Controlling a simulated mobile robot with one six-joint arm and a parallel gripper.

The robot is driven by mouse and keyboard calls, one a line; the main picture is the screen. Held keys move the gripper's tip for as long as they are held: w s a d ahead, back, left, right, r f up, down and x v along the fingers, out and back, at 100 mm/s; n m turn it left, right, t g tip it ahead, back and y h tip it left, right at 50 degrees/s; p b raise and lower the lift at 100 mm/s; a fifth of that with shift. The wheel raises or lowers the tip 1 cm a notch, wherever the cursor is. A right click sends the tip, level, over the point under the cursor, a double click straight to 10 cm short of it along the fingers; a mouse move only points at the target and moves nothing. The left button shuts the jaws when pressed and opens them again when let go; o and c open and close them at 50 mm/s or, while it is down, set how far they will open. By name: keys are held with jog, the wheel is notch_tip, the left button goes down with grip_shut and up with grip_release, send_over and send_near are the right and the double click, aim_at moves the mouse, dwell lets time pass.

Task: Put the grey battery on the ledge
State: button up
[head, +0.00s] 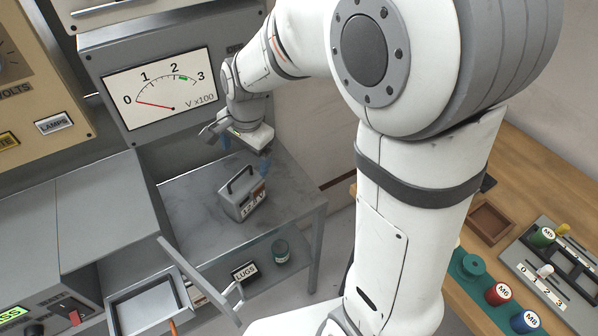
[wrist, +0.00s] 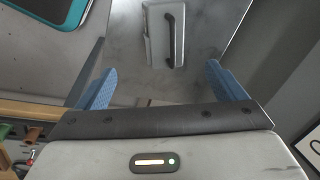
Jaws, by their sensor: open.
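The grey battery (head: 240,203) is a box with a dark carrying handle and a "12 V" label. It stands upright on the grey, marble-like top (head: 190,205) of a small metal stand. In the wrist view the battery (wrist: 157,45) and its handle show ahead, between the blue finger pads. My gripper (head: 246,154) is open and empty, above and behind the battery in the head view, apart from it. Its fingers also show in the wrist view (wrist: 158,86). I cannot tell for sure which surface is the ledge.
A voltmeter panel (head: 160,88) rises behind the stand. An open metal drawer (head: 145,300) is at lower left. A wooden bench (head: 545,165) with colored spools is at right.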

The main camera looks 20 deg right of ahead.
jog(key=s+d+r+n, duration=0.2)
jog(key=s+d+n, duration=0.3)
jog(key=s, duration=0.3)
jog(key=s+d+r+n+t+h, duration=0.1)
jog(key=s+d+r+n, duration=0.2)
jog(key=s+d, duration=0.4)
jog(key=shift+s+d+r+n, duration=0.25)
jog(key=shift+s+d+n, duration=0.05)
jog(key=shift+s+n, duration=0.65)
